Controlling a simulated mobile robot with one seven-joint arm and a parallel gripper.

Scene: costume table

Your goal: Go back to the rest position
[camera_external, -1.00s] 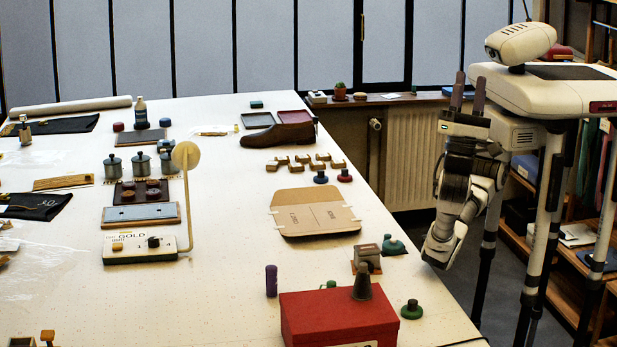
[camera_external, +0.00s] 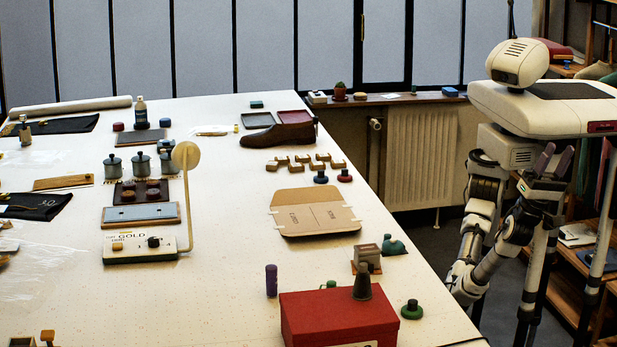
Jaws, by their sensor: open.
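My gripper (camera_external: 556,158) is at the right, close in front of my body and beyond the table's right edge. Its two dark purple fingers point up and stand apart, with nothing between them. My arm is folded, its elbow low beside the table edge. The gripper touches nothing on the long pale table (camera_external: 235,235).
On the table's right side are a red box (camera_external: 338,318) with a dark cone (camera_external: 362,286), a flat cardboard piece (camera_external: 315,214) and a brown shoe (camera_external: 278,137). A radiator (camera_external: 422,158) stands behind. Wooden shelves (camera_external: 575,290) are at the right, near my body.

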